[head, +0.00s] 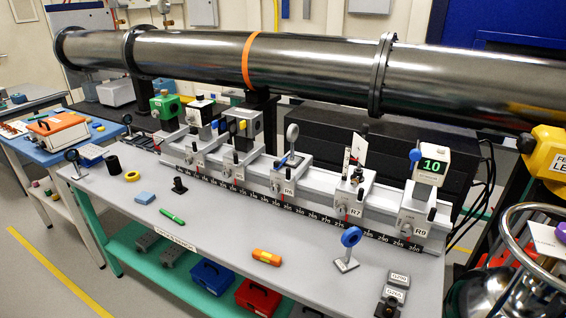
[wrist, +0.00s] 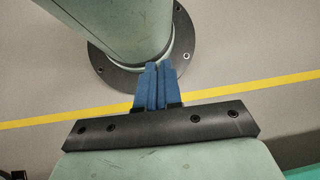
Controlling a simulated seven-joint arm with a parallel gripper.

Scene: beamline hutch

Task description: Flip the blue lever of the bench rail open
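The bench rail (head: 300,200) runs along the grey bench in the head view, with a printed scale and several carriers on it. A small blue lever-like part (head: 282,162) shows at the carrier marked R6; it is too small to tell its exact position. Other blue parts show on the rail's devices, including a round blue knob (head: 415,155) beside the box reading 10. I cannot tell for certain which is the lever. My gripper (wrist: 159,68) shows in the wrist view, its blue fingers together with nothing visible between them. It is not in the head view.
A large steel pipe (head: 310,72) crosses behind and above the rail. The wrist view shows floor with a yellow line (wrist: 40,119).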

